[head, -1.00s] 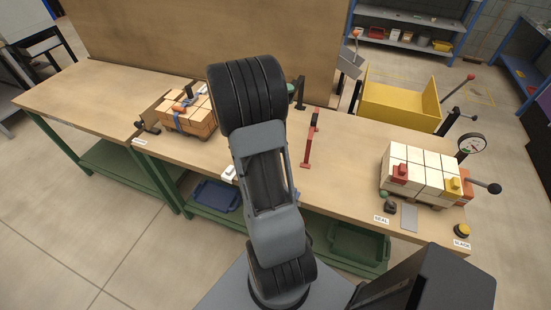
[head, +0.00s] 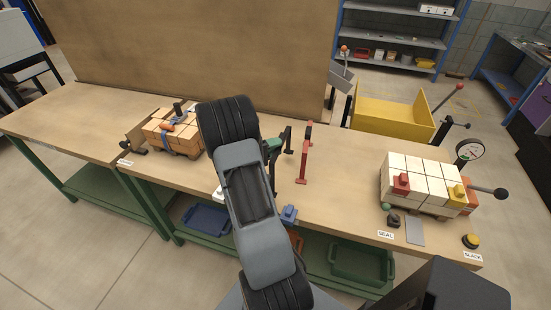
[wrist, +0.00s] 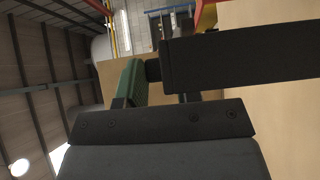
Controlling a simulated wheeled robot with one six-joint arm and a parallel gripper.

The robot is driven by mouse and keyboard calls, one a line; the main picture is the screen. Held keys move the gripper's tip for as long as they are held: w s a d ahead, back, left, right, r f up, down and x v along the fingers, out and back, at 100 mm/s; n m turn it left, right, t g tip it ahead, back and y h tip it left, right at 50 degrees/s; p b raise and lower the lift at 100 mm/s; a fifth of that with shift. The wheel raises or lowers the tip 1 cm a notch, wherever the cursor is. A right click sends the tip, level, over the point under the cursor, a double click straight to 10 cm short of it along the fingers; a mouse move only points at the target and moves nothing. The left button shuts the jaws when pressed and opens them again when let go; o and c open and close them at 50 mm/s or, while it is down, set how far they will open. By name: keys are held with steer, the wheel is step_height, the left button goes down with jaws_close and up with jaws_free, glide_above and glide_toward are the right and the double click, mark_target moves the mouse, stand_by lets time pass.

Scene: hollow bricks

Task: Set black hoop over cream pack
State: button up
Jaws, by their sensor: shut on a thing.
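The cream pack (head: 418,173), a block of pale bricks, sits on a small pallet at the right of the bench. A red clip (head: 401,184) and a yellow clip (head: 458,194) are on it. My gripper (wrist: 155,99), mostly hidden behind my arm in the head view, is shut on the black hoop. The hoop's dark bar (wrist: 240,60) crosses the wrist view, with a green piece (wrist: 130,84) beside it. In the head view the black hoop (head: 288,139) shows right of my arm, left of and apart from the cream pack. My grip on it is partly hidden.
A red upright frame (head: 304,155) stands on the bench between the hoop and the cream pack. A strapped orange pack (head: 174,133) sits left. A blue block (head: 288,213) is at the front edge. A gauge (head: 469,150) and lever stand by the cream pack.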

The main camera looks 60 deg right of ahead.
steer(key=shift+f, duration=2.25)
steer(key=o, duration=1)
steer(key=shift+c, duration=0.2)
